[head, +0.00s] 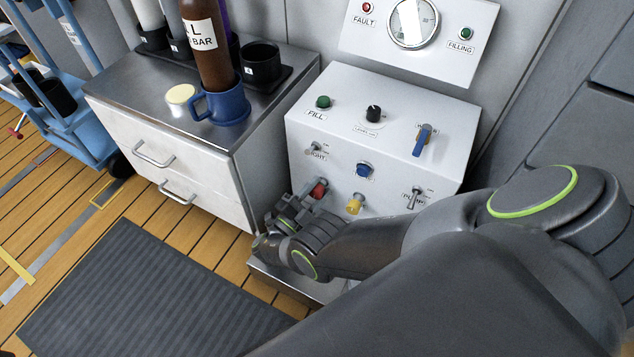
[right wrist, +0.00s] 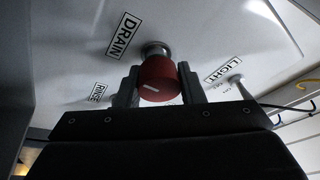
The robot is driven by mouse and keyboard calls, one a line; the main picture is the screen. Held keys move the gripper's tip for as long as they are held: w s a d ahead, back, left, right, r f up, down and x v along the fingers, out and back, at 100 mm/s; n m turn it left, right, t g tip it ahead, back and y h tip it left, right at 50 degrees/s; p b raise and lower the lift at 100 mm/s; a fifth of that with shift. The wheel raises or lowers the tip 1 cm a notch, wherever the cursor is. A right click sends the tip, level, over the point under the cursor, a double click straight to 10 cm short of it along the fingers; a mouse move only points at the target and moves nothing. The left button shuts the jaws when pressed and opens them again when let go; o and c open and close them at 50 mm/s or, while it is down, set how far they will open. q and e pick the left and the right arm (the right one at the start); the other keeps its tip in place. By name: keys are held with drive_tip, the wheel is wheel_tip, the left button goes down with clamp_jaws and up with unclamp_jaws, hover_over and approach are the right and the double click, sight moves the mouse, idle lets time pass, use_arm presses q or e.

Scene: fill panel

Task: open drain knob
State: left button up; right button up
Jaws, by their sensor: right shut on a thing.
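The red drain knob (right wrist: 159,80) sits on a short metal stem under the label DRAIN in the right wrist view. A white line marks its face. My right gripper (right wrist: 158,88) has one finger on each side of the knob and is shut on it. In the head view the red knob (head: 319,188) shows at the lower left of the white panel's (head: 390,150) front, with my right gripper (head: 305,197) against it from the left and below. My left gripper is not in view.
The LIGHT switch (right wrist: 237,80) is close to the gripper. A drawer cabinet (head: 185,150) with a blue mug (head: 226,106) and bottle stands left of the panel.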

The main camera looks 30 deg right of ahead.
drive_tip(key=shift+n+t, duration=0.5)
drive_tip(key=shift+n, duration=0.2)
drive_tip(key=o, duration=1)
